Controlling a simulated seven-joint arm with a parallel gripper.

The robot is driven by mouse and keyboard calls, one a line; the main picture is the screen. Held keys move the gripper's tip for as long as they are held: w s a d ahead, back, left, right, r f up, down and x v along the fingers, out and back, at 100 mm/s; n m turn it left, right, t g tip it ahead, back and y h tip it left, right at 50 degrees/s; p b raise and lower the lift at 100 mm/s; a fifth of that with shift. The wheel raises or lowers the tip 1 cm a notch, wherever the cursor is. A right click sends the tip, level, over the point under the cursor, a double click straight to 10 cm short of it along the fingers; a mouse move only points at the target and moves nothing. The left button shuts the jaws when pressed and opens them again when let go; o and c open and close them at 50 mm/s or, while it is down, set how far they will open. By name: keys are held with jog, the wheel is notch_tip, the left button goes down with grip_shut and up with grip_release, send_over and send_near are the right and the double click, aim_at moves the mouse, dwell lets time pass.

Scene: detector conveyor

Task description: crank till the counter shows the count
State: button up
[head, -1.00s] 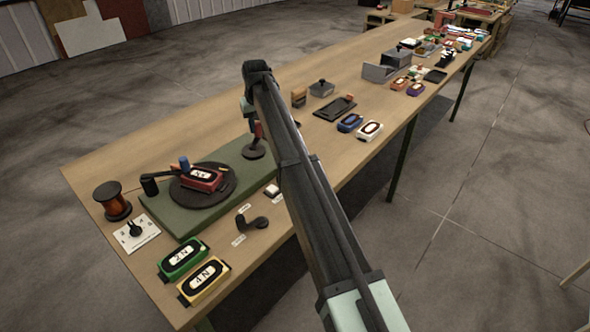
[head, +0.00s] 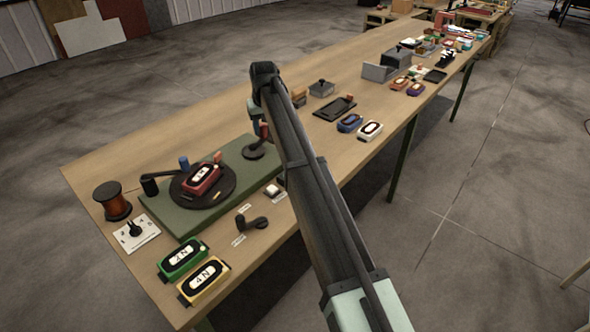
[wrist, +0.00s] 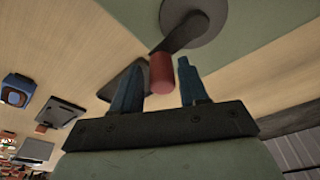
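The crank stands on the green base (head: 185,222); its dark arm (wrist: 183,32) runs from a grey round hub (wrist: 205,12) to a red handle (wrist: 161,73). The red handle also shows in the head view (head: 264,131), partly behind my arm. My gripper (wrist: 160,72) is open, with the handle between its two blue-grey fingers and a visible gap on the right side. A dark turntable (head: 222,196) on the base carries a red labelled box (head: 202,180). I cannot make out a counter reading; the labels are too small.
A copper spool (head: 113,204), a dial card (head: 150,231), a green box (head: 182,258) and a yellow box (head: 205,280) are at the near left end. A black lever (head: 254,224) lies in front of the base. Trays and boxes stand further along the table.

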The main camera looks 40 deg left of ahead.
jog(key=shift+o, duration=0.6)
jog(key=shift+r, duration=0.15)
jog(key=shift+w+a+v, duration=0.15)
jog(key=shift+a+v, duration=0.05)
jog(key=shift+v, duration=1.05)
jog(key=shift+w+a+v, duration=0.1)
jog(key=shift+a+v, duration=0.15)
jog(key=shift+v, duration=1)
jog(key=shift+w+a+v, duration=0.15)
jog(key=shift+a+v, duration=0.05)
jog(key=shift+v, duration=1.05)
jog(key=shift+r, duration=0.2)
jog(key=shift+w, duration=0.15)
